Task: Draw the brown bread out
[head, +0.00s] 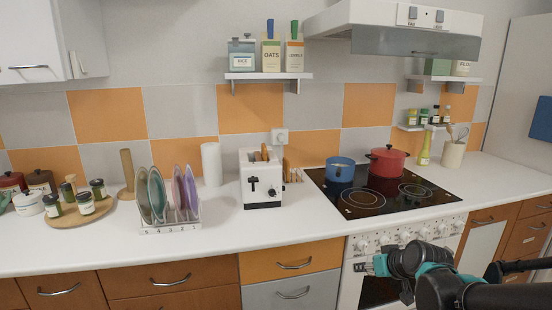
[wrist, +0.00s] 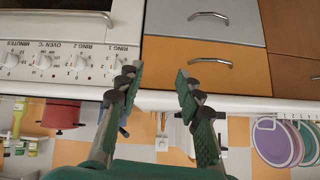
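A white toaster (head: 262,188) stands on the counter left of the stove, with a black lever and knob on its front. Brown bread (head: 264,153) sticks up a little from its top slots; how many slices is hard to tell. My gripper (head: 370,265) is in front of the oven, below counter height, apart from the toaster and to its lower right. In the wrist view, which is upside down, my gripper (wrist: 157,80) has its two green-padded fingers spread with nothing between them. The toaster (wrist: 178,137) shows there partly behind the fingers; the bread is not clearly visible.
A plate rack (head: 170,226) with several plates stands left of the toaster, with a paper roll (head: 211,164) behind. A blue pot (head: 340,170) and red pot (head: 386,162) sit on the black cooktop (head: 350,203). The counter front between rack and stove is clear. A shelf (head: 268,76) hangs above.

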